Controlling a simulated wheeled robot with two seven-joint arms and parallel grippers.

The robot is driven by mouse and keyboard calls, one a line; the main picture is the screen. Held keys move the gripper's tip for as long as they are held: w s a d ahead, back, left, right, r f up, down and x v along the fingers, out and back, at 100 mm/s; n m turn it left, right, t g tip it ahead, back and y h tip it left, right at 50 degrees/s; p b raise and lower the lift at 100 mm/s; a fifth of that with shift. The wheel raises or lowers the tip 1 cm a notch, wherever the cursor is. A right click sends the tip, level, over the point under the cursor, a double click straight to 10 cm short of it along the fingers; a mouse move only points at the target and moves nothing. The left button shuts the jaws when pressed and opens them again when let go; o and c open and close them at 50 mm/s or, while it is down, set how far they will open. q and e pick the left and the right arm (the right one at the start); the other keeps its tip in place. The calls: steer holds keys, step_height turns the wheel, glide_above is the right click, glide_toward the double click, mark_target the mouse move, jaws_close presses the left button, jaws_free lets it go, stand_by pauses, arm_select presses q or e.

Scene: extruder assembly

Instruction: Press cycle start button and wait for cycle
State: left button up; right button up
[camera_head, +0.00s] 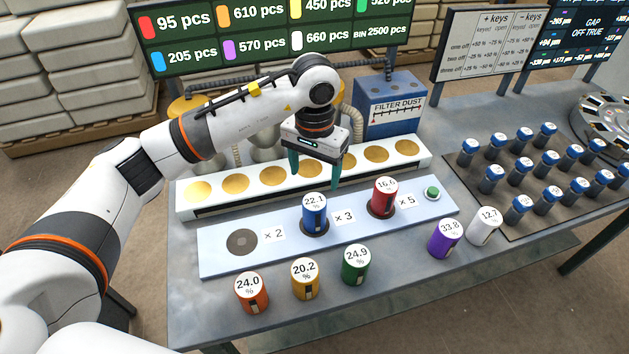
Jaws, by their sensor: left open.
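On the plate, a blue canister (314,217) marked 22.1 stands by "× 3" and a red canister (383,200) marked 16.6 by "× 5". The round spot by "× 2" (242,242) is empty. My left gripper (314,172) points down with its teal fingers apart and empty. It is above and behind the blue canister, to the left of the button and apart from it. My right gripper is not in view.
Orange (251,294), yellow (305,280), green (356,266), purple (445,240) and white (484,227) canisters stand along the front of the table. A white strip (190,212) with yellow discs lies behind the plate. Blue-capped vials (546,135) fill a dark mat at right.

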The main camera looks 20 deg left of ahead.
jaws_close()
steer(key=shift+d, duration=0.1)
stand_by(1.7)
